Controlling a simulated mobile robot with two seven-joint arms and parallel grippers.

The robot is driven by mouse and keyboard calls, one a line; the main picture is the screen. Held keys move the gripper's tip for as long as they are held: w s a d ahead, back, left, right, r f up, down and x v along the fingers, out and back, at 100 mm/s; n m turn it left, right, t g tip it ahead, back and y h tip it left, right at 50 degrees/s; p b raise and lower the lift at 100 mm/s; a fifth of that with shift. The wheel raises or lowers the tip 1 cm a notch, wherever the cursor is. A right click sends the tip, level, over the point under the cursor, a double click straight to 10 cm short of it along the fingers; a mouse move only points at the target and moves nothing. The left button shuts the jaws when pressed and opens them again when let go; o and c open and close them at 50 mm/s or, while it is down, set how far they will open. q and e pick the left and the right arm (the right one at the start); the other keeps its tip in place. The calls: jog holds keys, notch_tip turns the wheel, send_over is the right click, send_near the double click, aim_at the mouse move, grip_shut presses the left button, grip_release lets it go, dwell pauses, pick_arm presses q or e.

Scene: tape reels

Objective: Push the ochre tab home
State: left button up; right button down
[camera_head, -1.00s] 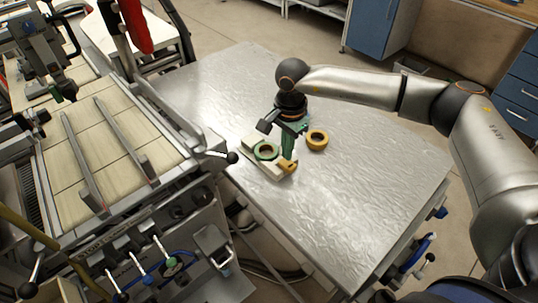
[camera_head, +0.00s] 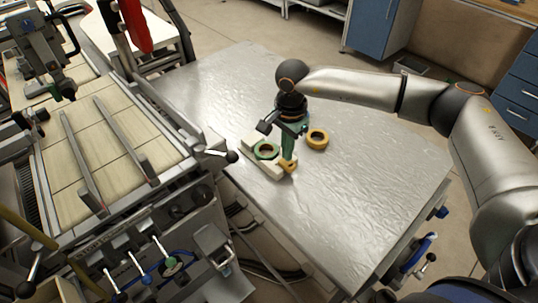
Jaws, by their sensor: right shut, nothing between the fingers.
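The ochre tab (camera_head: 287,167) sits at the near right end of a cream block (camera_head: 250,142) on the metal table. The fingers hide part of the tab and the block's right side. My left gripper is out of view.
A large machine (camera_head: 120,165) with a black-knobbed lever (camera_head: 232,156) stands close on the left. The table's right and near parts are clear.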

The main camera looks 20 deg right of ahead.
jog(key=shift+f+b, duration=0.65)
jog(key=shift+f, duration=0.1)
dwell(1.2)
jog(key=shift+r, duration=0.15)
jog(key=shift+r+p, duration=2.2)
jog(key=shift+r, duration=1.3)
jog(key=shift+f, duration=0.1)
